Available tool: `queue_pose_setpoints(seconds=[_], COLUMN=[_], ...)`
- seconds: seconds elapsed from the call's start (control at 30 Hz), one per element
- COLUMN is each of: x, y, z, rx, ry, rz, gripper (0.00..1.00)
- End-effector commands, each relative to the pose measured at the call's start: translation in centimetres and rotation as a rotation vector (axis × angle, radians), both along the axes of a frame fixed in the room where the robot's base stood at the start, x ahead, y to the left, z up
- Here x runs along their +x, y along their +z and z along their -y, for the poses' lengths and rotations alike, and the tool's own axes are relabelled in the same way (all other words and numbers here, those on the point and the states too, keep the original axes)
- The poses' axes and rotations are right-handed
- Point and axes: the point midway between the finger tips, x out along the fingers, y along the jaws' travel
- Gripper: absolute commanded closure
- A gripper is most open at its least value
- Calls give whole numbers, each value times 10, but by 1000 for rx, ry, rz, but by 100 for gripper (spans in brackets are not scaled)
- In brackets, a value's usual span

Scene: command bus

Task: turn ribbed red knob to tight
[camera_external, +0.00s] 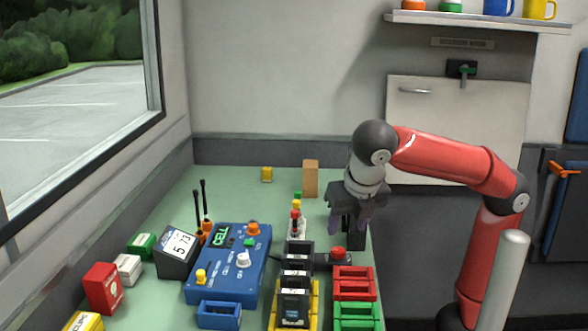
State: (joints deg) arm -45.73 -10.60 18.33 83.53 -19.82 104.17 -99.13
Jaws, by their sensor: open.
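A red knob (338,252) sits on a small black base near the right edge of the green table. Its ribs are too small to make out, and so are any marks for tight. My gripper (345,234) is open and points down just behind and above the red knob in the picture. The fingers appear apart from the knob, with nothing visible between them, but the exact gap cannot be told from this one view.
A blue box (228,268) with several knobs stands left of centre. Black blocks (297,279) stand close left of the red knob. Red trays (353,284) and green trays (357,317) lie in front of it. A wooden block (310,178) stands behind. Free table lies at the back left.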

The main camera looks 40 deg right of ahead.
Motion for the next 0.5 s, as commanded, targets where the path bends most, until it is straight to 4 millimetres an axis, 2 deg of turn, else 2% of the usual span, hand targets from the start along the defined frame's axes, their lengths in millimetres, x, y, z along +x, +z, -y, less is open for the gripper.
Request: queue_pose_setpoints(seconds=[0.5], x=[24], y=[-65], z=[10], rx=[0], ry=[-2], rz=[-1], gripper=[52])
